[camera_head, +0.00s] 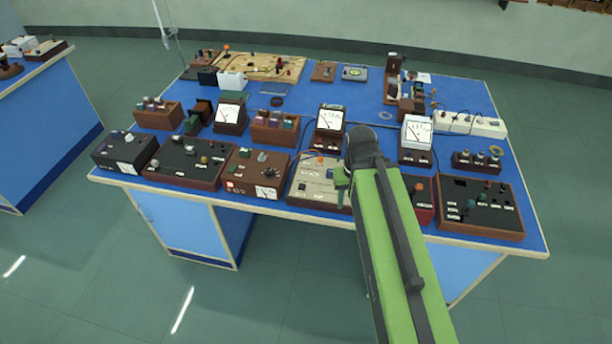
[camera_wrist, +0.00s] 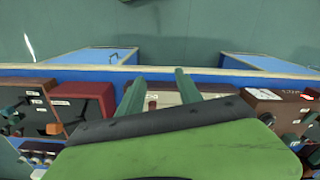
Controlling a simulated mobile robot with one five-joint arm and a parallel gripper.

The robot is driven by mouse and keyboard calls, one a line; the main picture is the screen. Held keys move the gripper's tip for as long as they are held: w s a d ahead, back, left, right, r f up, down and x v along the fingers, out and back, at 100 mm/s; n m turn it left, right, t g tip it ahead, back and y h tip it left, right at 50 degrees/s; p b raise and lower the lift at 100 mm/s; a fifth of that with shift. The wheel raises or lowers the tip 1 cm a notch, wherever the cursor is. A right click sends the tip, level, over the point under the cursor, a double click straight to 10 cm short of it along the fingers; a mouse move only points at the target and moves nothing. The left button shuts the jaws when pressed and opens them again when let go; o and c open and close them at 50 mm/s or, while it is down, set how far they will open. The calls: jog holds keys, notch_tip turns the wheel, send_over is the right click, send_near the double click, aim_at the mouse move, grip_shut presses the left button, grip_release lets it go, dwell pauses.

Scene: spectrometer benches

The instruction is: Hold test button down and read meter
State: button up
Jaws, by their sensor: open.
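My gripper (camera_head: 343,188) is over the front edge of the blue bench, at the right side of a beige-topped box (camera_head: 313,188). In the wrist view its two green fingers (camera_wrist: 159,84) are spread, with the beige box (camera_wrist: 165,99) and a small reddish-brown part between them. I see nothing held. Whether the fingers touch the box I cannot tell. An upright white-faced meter (camera_head: 330,119) stands behind the beige box, with other such meters to the left (camera_head: 229,112) and right (camera_head: 417,131). Their readings are too small to read. I cannot tell which control is the test button.
A brown box (camera_head: 262,163) with a dial stands left of the beige box. A red box (camera_head: 419,211), partly behind my arm, and a black-topped panel (camera_head: 480,195) stand to the right. Bare blue bench top (camera_head: 310,90) shows behind the meters; the floor in front is clear.

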grip_shut()
dwell(1.6)
